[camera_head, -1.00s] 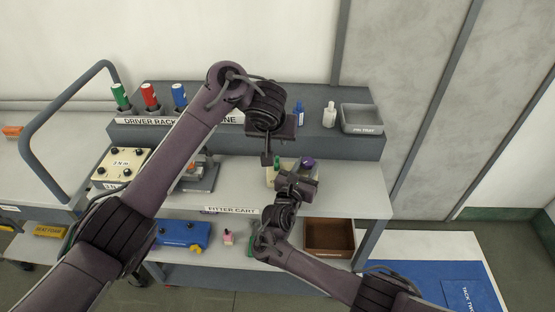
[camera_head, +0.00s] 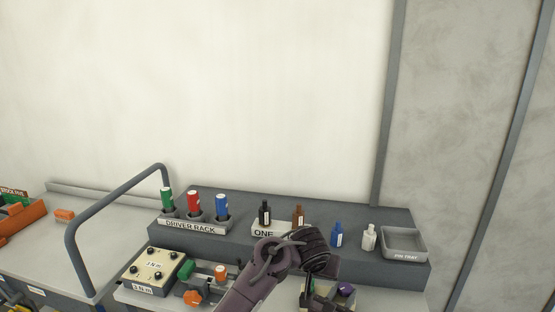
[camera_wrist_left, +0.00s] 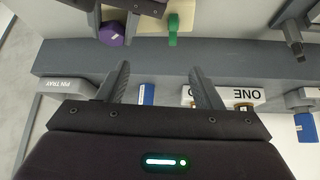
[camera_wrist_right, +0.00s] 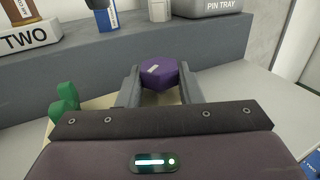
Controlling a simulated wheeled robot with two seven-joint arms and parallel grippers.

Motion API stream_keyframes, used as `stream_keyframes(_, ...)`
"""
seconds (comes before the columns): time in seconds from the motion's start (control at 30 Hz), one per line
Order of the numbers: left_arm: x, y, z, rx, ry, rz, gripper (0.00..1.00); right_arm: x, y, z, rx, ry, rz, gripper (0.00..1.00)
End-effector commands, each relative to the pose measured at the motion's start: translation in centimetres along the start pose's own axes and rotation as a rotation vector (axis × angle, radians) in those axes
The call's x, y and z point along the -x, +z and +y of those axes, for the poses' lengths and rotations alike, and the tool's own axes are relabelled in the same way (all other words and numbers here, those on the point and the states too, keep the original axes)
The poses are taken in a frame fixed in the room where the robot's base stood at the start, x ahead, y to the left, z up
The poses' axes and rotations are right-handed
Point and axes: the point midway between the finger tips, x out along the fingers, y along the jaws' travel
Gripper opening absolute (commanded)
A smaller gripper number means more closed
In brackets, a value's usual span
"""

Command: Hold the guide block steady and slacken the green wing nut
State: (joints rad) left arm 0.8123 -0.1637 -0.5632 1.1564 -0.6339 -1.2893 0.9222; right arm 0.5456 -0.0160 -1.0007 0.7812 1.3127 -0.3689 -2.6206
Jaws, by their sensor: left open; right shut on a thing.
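The guide block, a purple faceted piece with a pale mark, sits between the fingers of my right gripper (camera_wrist_right: 160,90) in the right wrist view, where its top (camera_wrist_right: 158,70) shows. My right gripper is shut on it. It also shows at the bottom of the head view (camera_head: 346,290) and in the left wrist view (camera_wrist_left: 112,33). The green wing nut (camera_wrist_right: 65,104) stands beside it on a cream base (camera_wrist_right: 98,103); the left wrist view shows it too (camera_wrist_left: 173,27). My left gripper (camera_wrist_left: 160,80) is open and empty, apart from the nut.
Behind is a grey raised shelf (camera_head: 390,263) with several bottles, a driver rack (camera_head: 194,226) and a pin tray (camera_head: 404,242). A torque box (camera_head: 152,272) and a clamp with an orange knob (camera_head: 192,298) stand left. A grey rail (camera_head: 72,250) rises at the far left.

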Motion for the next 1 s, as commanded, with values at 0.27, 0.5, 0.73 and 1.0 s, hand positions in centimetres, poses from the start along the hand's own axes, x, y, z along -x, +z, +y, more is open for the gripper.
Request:
stream_keyframes(0.27,-1.8,2.2,-1.3,0.000,-0.010,-0.041,0.60,0.0,0.0,0.0,0.000,0.000,0.000,0.05)
stream_keyframes(0.5,-3.5,2.5,-1.6,-0.003,-0.014,-0.048,0.60,0.0,0.0,0.0,0.000,0.000,-0.001,0.05)
stream_keyframes(0.73,-6.0,2.5,-1.5,-0.002,-0.012,-0.046,0.60,0.0,0.0,0.0,0.000,0.000,-0.001,0.05)
stream_keyframes(1.0,-7.3,2.5,-1.6,-0.002,-0.012,-0.043,0.60,0.0,0.0,0.0,0.000,0.000,0.000,0.05)
